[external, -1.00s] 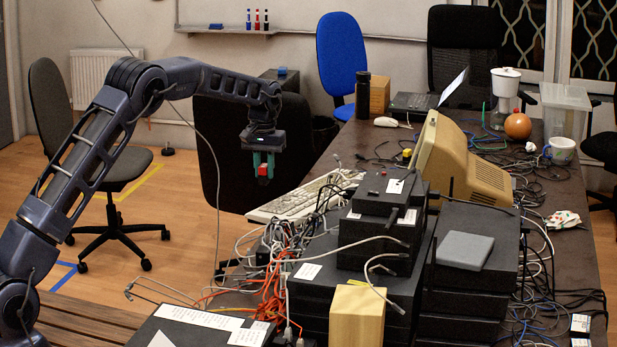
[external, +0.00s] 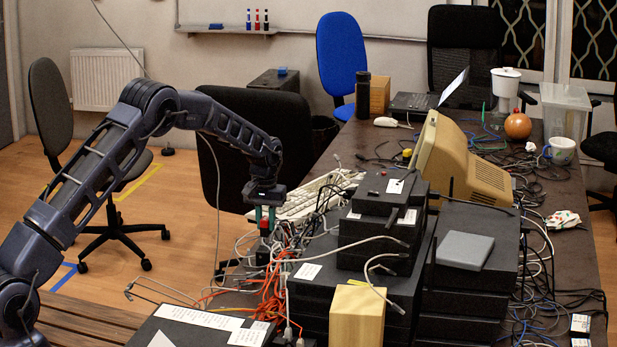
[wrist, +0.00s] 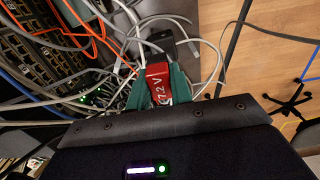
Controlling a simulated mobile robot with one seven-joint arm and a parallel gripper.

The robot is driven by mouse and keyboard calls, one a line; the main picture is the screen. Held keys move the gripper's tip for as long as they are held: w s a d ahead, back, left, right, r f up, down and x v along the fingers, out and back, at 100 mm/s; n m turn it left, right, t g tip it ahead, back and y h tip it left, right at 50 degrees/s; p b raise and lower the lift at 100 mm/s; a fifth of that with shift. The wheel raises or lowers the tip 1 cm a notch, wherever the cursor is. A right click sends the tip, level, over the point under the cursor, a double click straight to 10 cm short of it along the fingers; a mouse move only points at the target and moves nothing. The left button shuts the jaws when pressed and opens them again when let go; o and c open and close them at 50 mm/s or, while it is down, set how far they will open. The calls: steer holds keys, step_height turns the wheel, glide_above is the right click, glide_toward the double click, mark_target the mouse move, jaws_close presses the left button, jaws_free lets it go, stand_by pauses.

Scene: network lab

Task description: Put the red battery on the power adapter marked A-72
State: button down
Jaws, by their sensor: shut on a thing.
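My gripper (external: 265,214) is low over the cable tangle at the near left edge of the desk. Its green fingers are shut on the red battery (wrist: 157,82), which carries white writing that looks like "72 V". The battery also shows as a small red patch in the external view (external: 264,224). In the wrist view a small black block (wrist: 160,41) lies just beyond the battery, among white cables. It may be a power adapter, but I cannot read any A-72 mark. I cannot tell whether the battery touches anything below it.
Orange cables (external: 272,290) and grey cables lie around the gripper. Stacked black boxes (external: 320,268) stand close to its right, with a beige keyboard (external: 305,200) behind. A wooden block (external: 356,315) stands in front. Open floor (external: 180,240) lies left of the desk.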

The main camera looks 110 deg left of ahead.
mark_target(266, 234)
steer(key=shift+f, duration=2.05)
steer(key=c, duration=1.3)
jaws_free()
steer(key=shift+f, duration=0.15)
steer(key=shift+o, duration=0.2)
step_height(266, 234, up, 12)
steer(key=shift+r, duration=0.15)
